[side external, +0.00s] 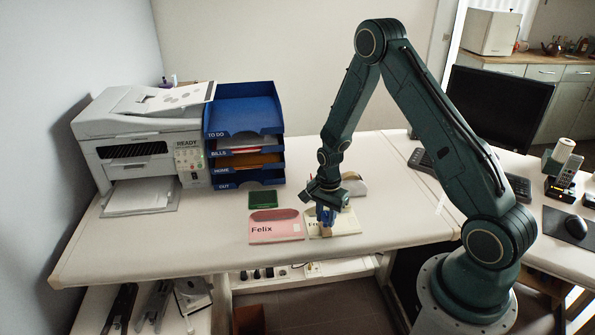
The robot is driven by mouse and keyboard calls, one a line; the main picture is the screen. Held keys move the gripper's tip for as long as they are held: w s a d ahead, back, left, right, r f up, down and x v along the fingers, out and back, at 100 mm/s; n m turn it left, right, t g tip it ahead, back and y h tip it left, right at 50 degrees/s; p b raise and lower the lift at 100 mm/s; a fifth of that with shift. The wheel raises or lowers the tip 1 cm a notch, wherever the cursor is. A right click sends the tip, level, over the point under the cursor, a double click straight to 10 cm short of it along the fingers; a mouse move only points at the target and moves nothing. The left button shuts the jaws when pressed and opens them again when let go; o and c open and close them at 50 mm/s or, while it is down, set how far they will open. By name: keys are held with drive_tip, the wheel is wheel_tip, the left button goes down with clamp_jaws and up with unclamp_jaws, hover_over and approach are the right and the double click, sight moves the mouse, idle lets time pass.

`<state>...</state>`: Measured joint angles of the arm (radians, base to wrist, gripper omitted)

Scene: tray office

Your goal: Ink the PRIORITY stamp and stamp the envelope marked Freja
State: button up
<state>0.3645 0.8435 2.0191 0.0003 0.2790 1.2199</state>
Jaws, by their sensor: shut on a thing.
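My gripper (324,207) is shut on a blue stamp (326,216) and holds it low over a cream envelope (345,226). I cannot tell whether the stamp touches the envelope. The name on this envelope is mostly hidden by the gripper and stamp. The stamp's wording cannot be read. A pink envelope (262,237) marked Felix lies to its left. A green pad (263,199) lies behind the pink envelope. A dark red rounded shape (274,215) shows at the pink envelope's back edge.
A blue letter tray stack (244,120) stands behind, beside a white printer (140,140). A pale object (354,187) sits just behind my gripper. The desk's left front is clear.

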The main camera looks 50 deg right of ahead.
drive_tip(key=shift+r, duration=3.45)
drive_tip(key=shift+w, duration=0.1)
